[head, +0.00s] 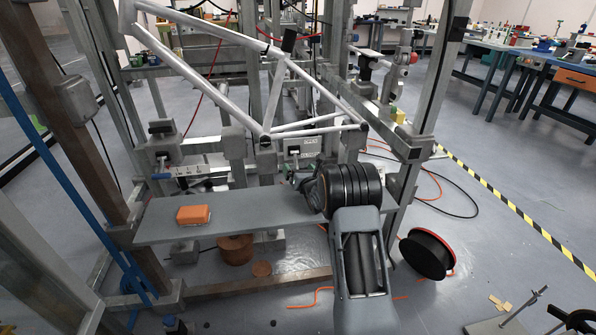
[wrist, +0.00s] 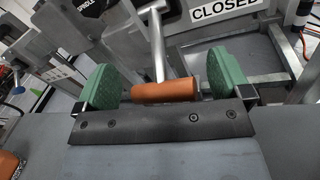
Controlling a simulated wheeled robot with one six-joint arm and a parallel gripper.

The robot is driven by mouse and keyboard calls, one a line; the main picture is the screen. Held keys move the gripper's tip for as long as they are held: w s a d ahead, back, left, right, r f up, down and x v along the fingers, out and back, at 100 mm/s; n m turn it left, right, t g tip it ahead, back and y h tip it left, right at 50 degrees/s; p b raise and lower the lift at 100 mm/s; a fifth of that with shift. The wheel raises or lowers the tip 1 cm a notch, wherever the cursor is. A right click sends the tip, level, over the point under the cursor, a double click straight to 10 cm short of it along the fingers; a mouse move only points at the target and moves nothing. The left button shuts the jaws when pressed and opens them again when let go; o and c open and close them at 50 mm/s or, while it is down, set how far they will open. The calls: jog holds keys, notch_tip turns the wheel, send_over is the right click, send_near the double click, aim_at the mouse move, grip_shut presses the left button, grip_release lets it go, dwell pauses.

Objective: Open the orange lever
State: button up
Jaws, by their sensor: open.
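The orange lever shows in the wrist view as a short orange cylindrical grip (wrist: 166,90) on a grey metal stem (wrist: 157,45). The grip lies across the space between the two green finger pads of my gripper (wrist: 167,72), close to the dark palm bar. A sign reading "CLOSED" (wrist: 224,9) is behind the lever.
A grey shelf (head: 260,208) runs left of my arm, with an orange box (head: 194,214) on it. A bicycle frame (head: 200,85) is mounted above. Metal posts (head: 433,85) stand close on the right. A black reel (head: 427,254) lies on the floor.

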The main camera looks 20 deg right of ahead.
jog(key=shift+w, duration=0.5)
jog(key=shift+c, duration=0.4)
